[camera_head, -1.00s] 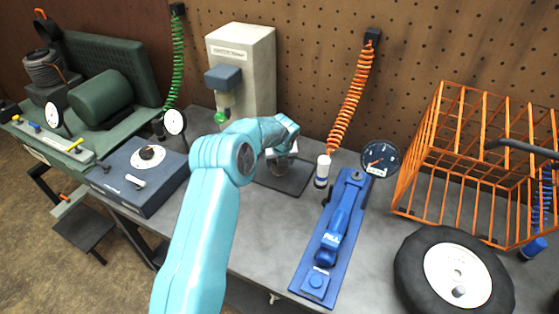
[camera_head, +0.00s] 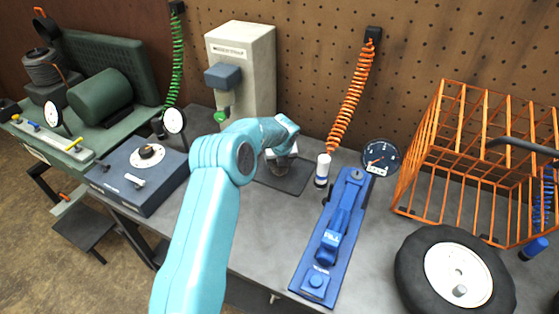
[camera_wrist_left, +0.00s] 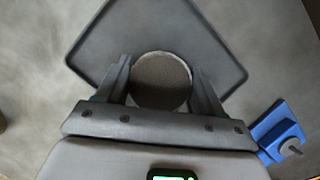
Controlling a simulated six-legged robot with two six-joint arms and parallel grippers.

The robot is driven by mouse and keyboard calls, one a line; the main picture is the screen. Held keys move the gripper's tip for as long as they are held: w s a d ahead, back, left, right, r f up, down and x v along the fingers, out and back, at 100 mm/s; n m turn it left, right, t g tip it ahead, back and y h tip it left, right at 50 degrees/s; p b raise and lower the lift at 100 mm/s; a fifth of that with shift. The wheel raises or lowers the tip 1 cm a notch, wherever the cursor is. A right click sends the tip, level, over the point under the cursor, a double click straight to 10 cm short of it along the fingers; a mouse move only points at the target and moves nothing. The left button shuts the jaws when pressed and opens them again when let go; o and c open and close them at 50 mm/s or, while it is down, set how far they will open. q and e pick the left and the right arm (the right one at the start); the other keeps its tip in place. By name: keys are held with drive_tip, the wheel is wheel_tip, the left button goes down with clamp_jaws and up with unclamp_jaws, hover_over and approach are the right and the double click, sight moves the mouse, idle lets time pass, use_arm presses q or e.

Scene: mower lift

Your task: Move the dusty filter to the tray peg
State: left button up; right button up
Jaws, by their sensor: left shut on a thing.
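My left gripper (camera_wrist_left: 163,85) is shut on the dusty filter (camera_wrist_left: 162,78), a round piece with a grey-brown top and a pale rim, between its two fingers in the wrist view. In the head view the left gripper (camera_head: 280,157) is partly hidden behind my teal wrist, at the foot of the beige machine. The dark square tray (camera_wrist_left: 205,22) with a raised rim lies below the filter; it also shows in the head view (camera_head: 292,184). I cannot tell whether the filter touches the tray. No peg is visible. My right gripper is not in view.
The beige machine (camera_head: 256,70) stands behind the tray. A blue-grey box (camera_head: 135,190) is to the left. A blue lever fixture (camera_head: 318,255), dial gauge (camera_head: 381,157) and orange coiled hose (camera_head: 353,95) are to the right, with a wheel (camera_head: 455,275) and orange wire basket (camera_head: 470,165) beyond.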

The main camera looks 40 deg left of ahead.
use_arm(q)
drive_tip(key=shift+f, duration=0.25)
drive_tip(key=o, duration=0.7)
drive_tip(key=p+v, duration=0.5)
drive_tip(key=v, duration=0.6)
drive_tip(key=shift+s, duration=0.1)
idle(0.5)
